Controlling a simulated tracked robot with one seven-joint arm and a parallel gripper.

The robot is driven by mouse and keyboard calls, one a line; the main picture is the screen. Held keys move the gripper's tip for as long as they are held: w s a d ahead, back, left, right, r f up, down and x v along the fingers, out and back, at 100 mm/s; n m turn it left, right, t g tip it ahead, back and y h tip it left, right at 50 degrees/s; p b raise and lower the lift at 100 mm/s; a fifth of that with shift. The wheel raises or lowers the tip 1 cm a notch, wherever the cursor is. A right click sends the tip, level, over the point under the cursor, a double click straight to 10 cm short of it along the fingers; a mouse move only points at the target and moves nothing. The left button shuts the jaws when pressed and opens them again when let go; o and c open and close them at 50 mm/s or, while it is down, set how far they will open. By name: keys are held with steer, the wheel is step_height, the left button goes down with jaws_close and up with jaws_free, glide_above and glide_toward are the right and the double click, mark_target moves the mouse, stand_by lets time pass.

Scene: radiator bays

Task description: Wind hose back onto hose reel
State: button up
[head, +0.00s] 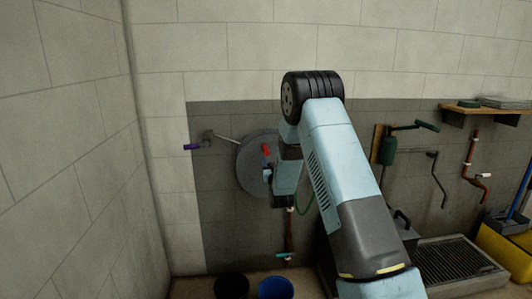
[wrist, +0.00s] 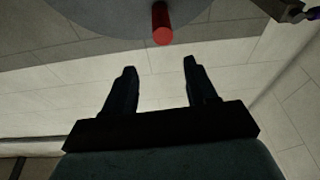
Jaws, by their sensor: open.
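The hose reel (head: 252,172) is a grey disc on the dark wall panel, partly hidden behind my arm. A red crank handle (head: 266,149) sticks out from its face. In the wrist view the reel (wrist: 120,12) fills the top edge, and the red handle (wrist: 161,24) points down toward the gap between my fingers. My gripper (wrist: 159,70) is open and empty, with the handle just beyond the fingertips and apart from them. A green hose (head: 306,204) shows below and right of the reel, beside my arm; most of it is hidden.
A bracket with a purple grip (head: 191,147) juts left of the reel. A black bucket (head: 231,286) and a blue bucket (head: 276,287) stand below. At right are a green cylinder (head: 388,150), a shelf (head: 485,109), a floor grate (head: 455,262) and a yellow container (head: 505,252).

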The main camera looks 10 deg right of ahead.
mark_target(266, 151)
step_height(266, 151, down, 5)
steer(key=t, duration=0.1)
steer(key=x, duration=1.3)
steer(key=shift+w+a+r, duration=0.2)
steer(key=shift+w+a, duration=0.05)
jaws_close()
